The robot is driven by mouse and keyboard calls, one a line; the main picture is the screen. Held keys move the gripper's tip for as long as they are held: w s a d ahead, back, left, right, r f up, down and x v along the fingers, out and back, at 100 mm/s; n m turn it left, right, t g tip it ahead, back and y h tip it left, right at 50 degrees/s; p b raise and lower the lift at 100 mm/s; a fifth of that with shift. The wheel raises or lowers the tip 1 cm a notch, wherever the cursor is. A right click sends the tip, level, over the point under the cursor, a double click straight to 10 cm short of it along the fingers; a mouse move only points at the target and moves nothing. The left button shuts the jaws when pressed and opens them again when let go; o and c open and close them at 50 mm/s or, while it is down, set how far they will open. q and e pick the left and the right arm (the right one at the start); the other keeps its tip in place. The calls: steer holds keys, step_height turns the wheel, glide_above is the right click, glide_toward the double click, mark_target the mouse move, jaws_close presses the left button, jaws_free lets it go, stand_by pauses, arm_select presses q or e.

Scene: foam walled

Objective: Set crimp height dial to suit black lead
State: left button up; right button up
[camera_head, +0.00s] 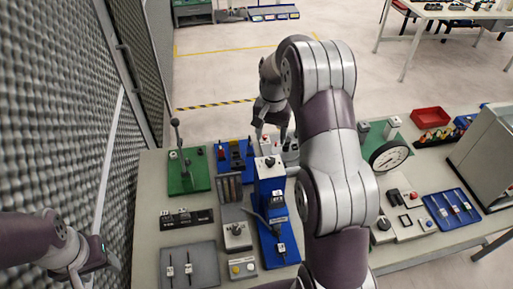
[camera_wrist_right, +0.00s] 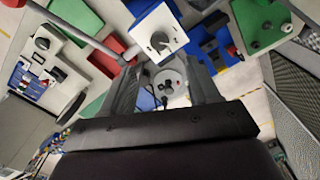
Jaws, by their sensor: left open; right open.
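A blue press (camera_head: 270,190) stands upright on the bench with a white head on top. In the right wrist view the white head (camera_wrist_right: 174,28) carries a round dark dial with a pointer (camera_wrist_right: 159,40) and small marks, too small to read. My right gripper (camera_head: 270,130) is open and empty, behind the press top; its fingers also show in the right wrist view (camera_wrist_right: 165,85), with the dial just beyond them and not touched. My left gripper (camera_head: 98,262) is at the lower left, away from the press. Thin leads lie on a grey mat (camera_head: 205,249); I cannot tell which is black.
A green board with an upright lever (camera_head: 182,185) stands left of the press. A round gauge (camera_head: 389,155), a red bin (camera_head: 430,117) and a blue tray (camera_head: 440,221) are on the right. A foam wall (camera_head: 60,120) runs along the left. My right arm hides the bench middle.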

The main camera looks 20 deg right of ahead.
mark_target(270, 160)
step_height(270, 160, down, 10)
steer(key=p, duration=0.4)
steer(key=shift+d+f+p, duration=0.1)
steer(key=shift+f+p, duration=0.05)
steer(key=shift+p, duration=0.25)
steer(key=shift+f, duration=0.2)
steer(key=shift+s, duration=0.1)
steer(key=shift+c, duration=0.2)
steer(key=c, duration=1)
